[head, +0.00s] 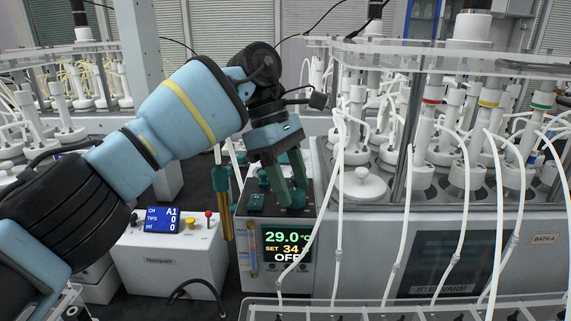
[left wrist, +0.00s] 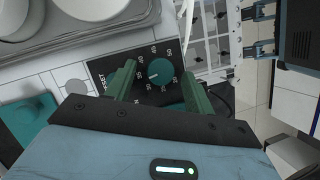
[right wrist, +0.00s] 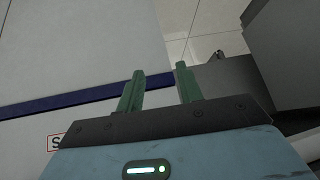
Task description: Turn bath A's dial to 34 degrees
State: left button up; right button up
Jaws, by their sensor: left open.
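Bath A (head: 530,262) is the large white bath at the right, full of reactors. Its control box shows a display (head: 287,243) reading 29.0 °C, SET 34 and OFF. The teal dial (left wrist: 160,71) sits on the black panel with a number ring, its white mark toward the lower left in the left wrist view. My left gripper (head: 283,205) is open over the panel, pointing down. In the left wrist view its fingers stand either side of the dial, with no clear contact. My right gripper (right wrist: 159,88) is open and empty, seen only in the right wrist view.
A white unit with a blue screen (head: 163,220) stands left of the control box. A teal and gold tool (head: 223,205) is upright between them. White tubes (head: 405,220) hang in front of the bath. A pale surface with a blue stripe (right wrist: 75,100) is near my right gripper.

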pick_arm(q)
jog(key=v, duration=0.5)
jog(key=shift+r, duration=0.35)
jog(key=shift+w+a+r, duration=0.1)
jog(key=shift+a+r, duration=0.2)
jog(key=shift+r, duration=0.3)
jog(key=shift+f, duration=0.1)
